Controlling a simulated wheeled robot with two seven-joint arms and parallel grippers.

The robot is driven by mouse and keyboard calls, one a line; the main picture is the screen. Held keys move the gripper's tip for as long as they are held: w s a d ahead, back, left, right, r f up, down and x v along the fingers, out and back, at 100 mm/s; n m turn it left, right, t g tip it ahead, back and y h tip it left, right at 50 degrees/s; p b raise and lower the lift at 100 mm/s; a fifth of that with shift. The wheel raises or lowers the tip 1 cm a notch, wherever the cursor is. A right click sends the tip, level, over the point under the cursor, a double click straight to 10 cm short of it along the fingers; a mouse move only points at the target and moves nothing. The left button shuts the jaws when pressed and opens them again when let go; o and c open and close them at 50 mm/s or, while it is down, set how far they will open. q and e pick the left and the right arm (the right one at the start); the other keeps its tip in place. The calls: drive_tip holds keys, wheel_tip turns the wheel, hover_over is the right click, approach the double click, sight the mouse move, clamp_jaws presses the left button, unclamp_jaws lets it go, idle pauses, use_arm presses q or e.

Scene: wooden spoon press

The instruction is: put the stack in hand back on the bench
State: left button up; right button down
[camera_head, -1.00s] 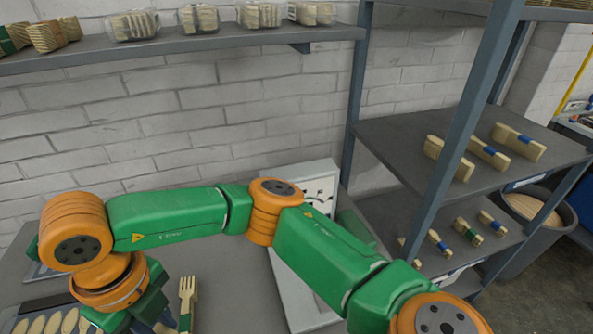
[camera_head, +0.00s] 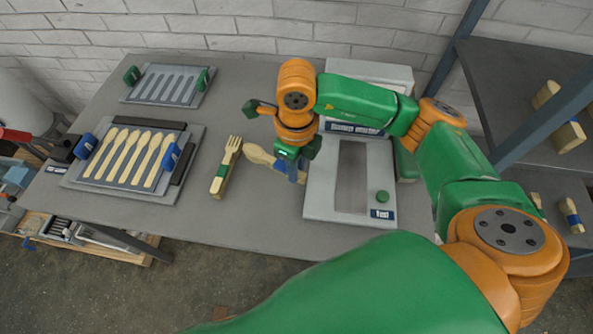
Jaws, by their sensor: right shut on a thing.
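The stack (camera_head: 260,155) of pale wooden spoons with a blue band is in my right gripper (camera_head: 292,165), its rounded end pointing left. The gripper, coming in from the right, is shut on it near the band, and the fingers hide part of the stack. The stack is over the grey bench (camera_head: 232,222), between a fork stack and a white testing machine; I cannot tell whether it touches the bench. My left gripper is out of view.
A fork stack (camera_head: 224,172) with a green band lies just left. The white machine (camera_head: 322,185), with a green button, stands right. A mould plate (camera_head: 77,182) with several spoons and an empty slotted mould (camera_head: 170,70) are at left. Bare bench lies in front of the fork stack.

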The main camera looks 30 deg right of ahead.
wheel_tip(320, 180, down, 3)
drive_tip(key=shift+f, duration=0.15)
drive_tip(key=shift+f+b, duration=0.25)
drive_tip(key=shift+b, duration=0.1)
drive_tip(key=c, duration=0.8)
unclamp_jaws()
drive_tip(key=shift+r, duration=0.1)
drive_tip(key=shift+r+p, duration=0.35)
drive_tip(key=shift+p, duration=0.1)
wheel_tip(320, 180, up, 12)
drive_tip(key=shift+f, duration=0.1)
